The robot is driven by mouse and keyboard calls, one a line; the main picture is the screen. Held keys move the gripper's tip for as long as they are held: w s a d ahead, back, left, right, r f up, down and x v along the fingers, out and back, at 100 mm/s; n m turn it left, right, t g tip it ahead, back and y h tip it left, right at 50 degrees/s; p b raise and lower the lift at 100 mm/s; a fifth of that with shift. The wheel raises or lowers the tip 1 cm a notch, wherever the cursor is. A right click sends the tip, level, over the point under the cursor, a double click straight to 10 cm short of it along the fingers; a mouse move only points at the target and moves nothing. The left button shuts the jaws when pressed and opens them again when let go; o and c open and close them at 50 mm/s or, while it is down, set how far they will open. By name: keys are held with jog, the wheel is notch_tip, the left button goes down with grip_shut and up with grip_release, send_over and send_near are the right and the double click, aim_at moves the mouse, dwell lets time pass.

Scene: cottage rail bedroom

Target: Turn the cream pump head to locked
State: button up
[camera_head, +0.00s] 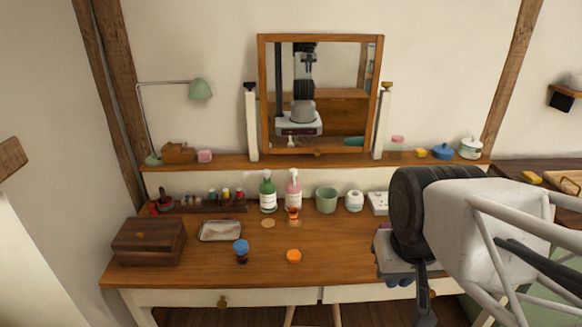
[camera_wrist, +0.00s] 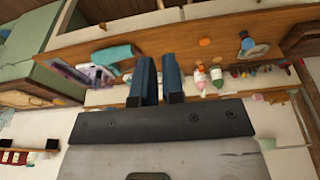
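Two pump bottles stand upright at the back of the desk, in front of the shelf. One is green with a white label (camera_head: 268,194), and the other is pink with a white label (camera_head: 293,192). I cannot tell which is the cream one or how its head is set. Both are small and blurred in the wrist view. My gripper (camera_wrist: 158,56) shows two blue fingers with a narrow gap and nothing between them. In the head view it hangs at the desk's right side, partly hidden by my arm, well to the right of both bottles.
A green cup (camera_head: 326,200) and white jar (camera_head: 354,201) are to the right. An orange lid (camera_head: 293,256), blue-capped jar (camera_head: 241,252), tray (camera_head: 220,231) and wooden box (camera_head: 150,241) lie forward.

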jog(key=o, duration=0.5)
jog(key=shift+w+r, duration=0.1)
jog(key=shift+w, duration=0.2)
jog(key=shift+c, duration=0.2)
jog(key=w+a+r, duration=0.1)
jog(key=w+r, duration=0.1)
jog(key=w, duration=0.5)
jog(key=w+a+r, duration=0.1)
jog(key=w+r, duration=0.1)
jog(key=w, duration=0.6)
jog(key=g, duration=0.3)
send_over(294, 176)
jog(key=s, duration=0.1)
jog(key=f, duration=1.3)
jog(key=shift+s+d+f, duration=0.1)
jog(key=shift+d+f, duration=0.1)
jog(key=shift+f, duration=0.1)
jog(key=shift+w+a+f, duration=0.2)
jog(key=shift+w+f, duration=0.2)
jog(key=shift+w, duration=0.1)
jog(key=shift+f, duration=0.15)
jog(key=shift+f, duration=3.8)
